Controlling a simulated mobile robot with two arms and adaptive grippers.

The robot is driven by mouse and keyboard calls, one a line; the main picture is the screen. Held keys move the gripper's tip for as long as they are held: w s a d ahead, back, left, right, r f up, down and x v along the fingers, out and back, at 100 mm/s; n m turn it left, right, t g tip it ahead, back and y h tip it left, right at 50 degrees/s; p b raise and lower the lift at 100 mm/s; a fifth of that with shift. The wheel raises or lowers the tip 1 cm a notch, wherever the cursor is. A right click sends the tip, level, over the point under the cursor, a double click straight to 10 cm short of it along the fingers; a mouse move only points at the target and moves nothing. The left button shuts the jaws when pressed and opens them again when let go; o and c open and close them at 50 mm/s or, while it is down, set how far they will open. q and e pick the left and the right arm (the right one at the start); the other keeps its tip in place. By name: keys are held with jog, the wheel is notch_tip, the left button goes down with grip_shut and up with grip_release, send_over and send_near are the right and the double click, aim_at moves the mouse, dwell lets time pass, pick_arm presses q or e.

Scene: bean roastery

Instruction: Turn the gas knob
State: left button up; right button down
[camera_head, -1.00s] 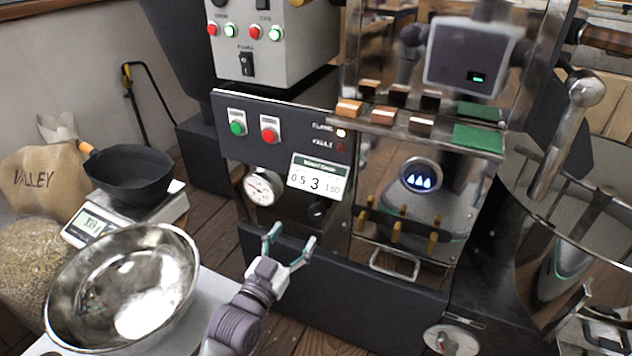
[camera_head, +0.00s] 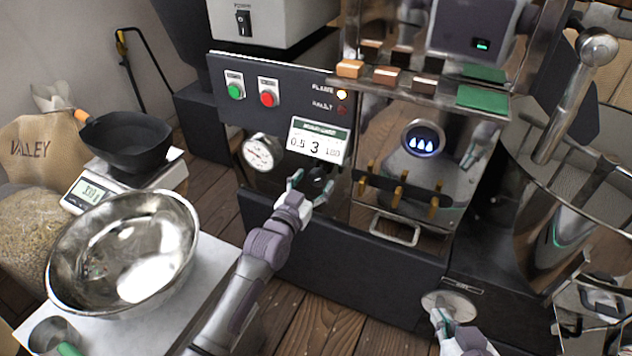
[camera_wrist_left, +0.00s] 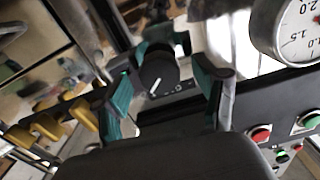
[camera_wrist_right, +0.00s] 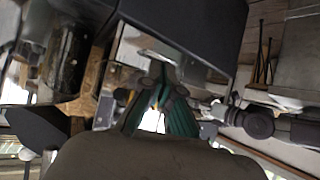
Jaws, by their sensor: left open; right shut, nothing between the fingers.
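The gas knob (camera_head: 318,181) is a small black knob below the number card on the dark roaster panel. In the left wrist view the knob (camera_wrist_left: 158,70) shows a white pointer line and lies between and just beyond the fingers. My left gripper (camera_head: 308,188) is open around the front of the knob. I cannot tell whether either finger touches it. The left gripper (camera_wrist_left: 166,85) has teal finger pads. My right gripper (camera_head: 440,318) is shut and empty, low at the right in front of a round metal disc (camera_head: 458,304); its closed fingers show in the right wrist view (camera_wrist_right: 162,95).
A pressure gauge (camera_head: 259,152) sits left of the knob, with the number card (camera_head: 318,141) above. Green (camera_head: 235,91) and red (camera_head: 268,98) buttons are higher up. A steel bowl (camera_head: 125,255) stands at left. A metal handle (camera_head: 394,229) is right of the knob.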

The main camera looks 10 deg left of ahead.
pick_arm(q)
jog(key=shift+x, duration=0.85)
pick_arm(e)
jog(key=shift+w+a+r+t+y, duration=0.15)
jog(key=shift+w+a+r+t, duration=0.05)
jog(key=shift+w+r+t, duration=0.25)
jog(key=shift+w+a+r+t+y, duration=0.15)
jog(key=shift+w+r+t, duration=0.15)
jog(key=shift+r, duration=0.2)
